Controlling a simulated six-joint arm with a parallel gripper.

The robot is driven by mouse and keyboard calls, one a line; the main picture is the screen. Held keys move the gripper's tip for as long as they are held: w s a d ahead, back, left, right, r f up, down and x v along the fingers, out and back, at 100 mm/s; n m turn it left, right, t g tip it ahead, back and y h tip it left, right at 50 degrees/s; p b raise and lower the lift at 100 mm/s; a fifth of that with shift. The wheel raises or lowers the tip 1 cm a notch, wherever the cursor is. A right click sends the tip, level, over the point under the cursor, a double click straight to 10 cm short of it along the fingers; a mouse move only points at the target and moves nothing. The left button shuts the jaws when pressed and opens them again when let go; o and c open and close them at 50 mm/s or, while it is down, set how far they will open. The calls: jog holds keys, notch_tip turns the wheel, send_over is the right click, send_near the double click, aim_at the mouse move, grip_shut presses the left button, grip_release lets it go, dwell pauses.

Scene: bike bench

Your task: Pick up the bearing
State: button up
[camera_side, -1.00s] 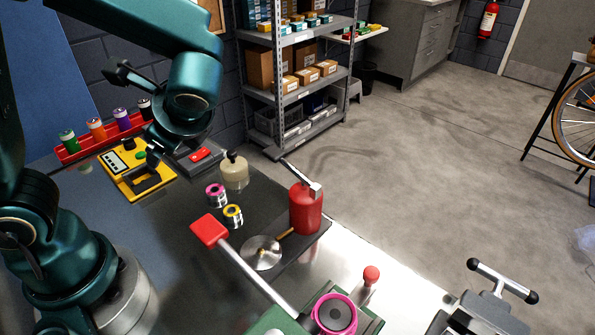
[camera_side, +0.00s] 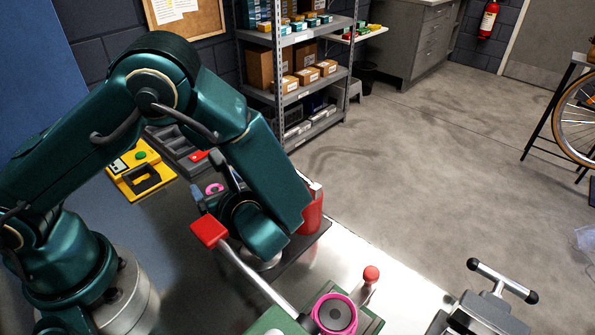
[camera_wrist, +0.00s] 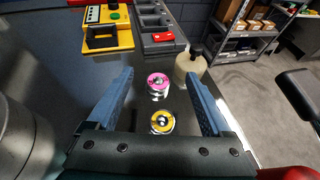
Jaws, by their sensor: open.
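Two short silver cylinders that look like bearings stand on the bench, one with a pink ring (camera_wrist: 158,82) and one with a yellow ring (camera_wrist: 162,122). I cannot tell which one the task means. My gripper (camera_wrist: 160,74) is open and empty, its blue fingers on either side of the pair in the wrist view. The yellow-ringed one is nearer my palm, the pink one closer to the fingertips. In the side view the pink top shows beside the fingers of my gripper (camera_side: 213,183); my arm hides the yellow-ringed one.
A cream bottle (camera_wrist: 190,67) stands just beyond the right finger. A yellow box (camera_side: 142,179) and grey tray (camera_side: 178,150) are farther back. A red canister (camera_side: 311,214) and red-ended lever (camera_side: 209,231) stand close to my wrist. A magenta ring (camera_side: 335,313) sits at the front.

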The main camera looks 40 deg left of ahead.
aim_at(214, 189)
jog(key=shift+f, duration=0.6)
notch_tip(214, 189, down, 2)
jog(key=shift+f, duration=0.1)
jog(key=shift+x, duration=1.5)
grip_shut()
